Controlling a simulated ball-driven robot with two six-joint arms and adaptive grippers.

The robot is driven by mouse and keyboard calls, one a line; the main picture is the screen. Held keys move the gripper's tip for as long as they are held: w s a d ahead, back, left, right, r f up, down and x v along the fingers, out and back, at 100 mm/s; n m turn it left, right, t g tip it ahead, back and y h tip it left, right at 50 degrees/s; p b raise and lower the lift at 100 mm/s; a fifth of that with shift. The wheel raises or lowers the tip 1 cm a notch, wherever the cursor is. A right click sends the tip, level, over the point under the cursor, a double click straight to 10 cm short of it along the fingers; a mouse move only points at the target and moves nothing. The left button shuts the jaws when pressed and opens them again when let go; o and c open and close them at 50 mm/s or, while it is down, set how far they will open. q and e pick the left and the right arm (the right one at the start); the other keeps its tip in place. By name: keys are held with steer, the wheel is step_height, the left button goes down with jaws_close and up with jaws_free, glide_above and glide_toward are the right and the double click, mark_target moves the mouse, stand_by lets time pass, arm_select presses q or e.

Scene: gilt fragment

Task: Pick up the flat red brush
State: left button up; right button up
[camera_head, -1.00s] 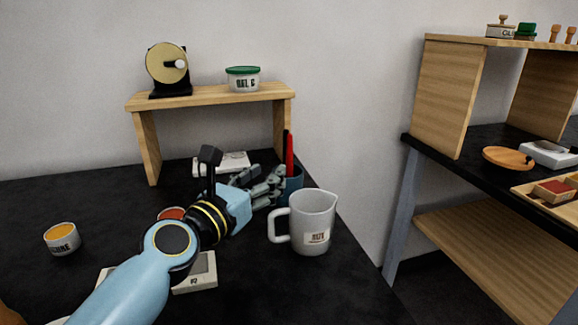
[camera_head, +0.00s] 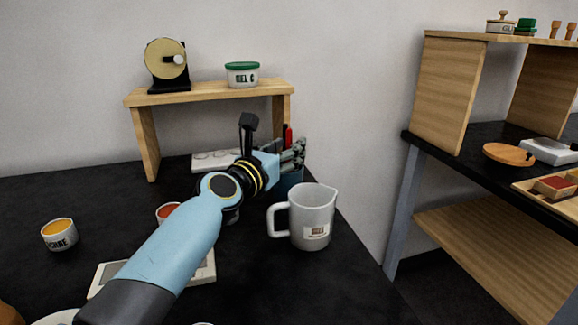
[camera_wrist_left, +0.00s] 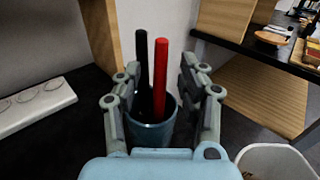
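The red brush (camera_wrist_left: 161,68) stands upright in a blue-grey cup (camera_wrist_left: 154,132), beside a black-handled tool (camera_wrist_left: 143,62). In the head view the top of the red brush (camera_head: 289,136) shows just behind my left gripper (camera_head: 291,155), and the cup (camera_head: 291,182) shows below the fingers. In the left wrist view my left gripper (camera_wrist_left: 160,78) is open, with one finger on each side of the two handles. The fingers appear apart from the red handle. The brush's lower end is hidden in the cup. My right gripper is not in view.
A grey measuring jug (camera_head: 313,218) stands just right of the cup. A wooden riser (camera_head: 210,94) stands behind, with a white palette (camera_head: 213,160) under it. A pot of red (camera_head: 167,211) is near my left arm.

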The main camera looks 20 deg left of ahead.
arm_select(q)
jaws_close()
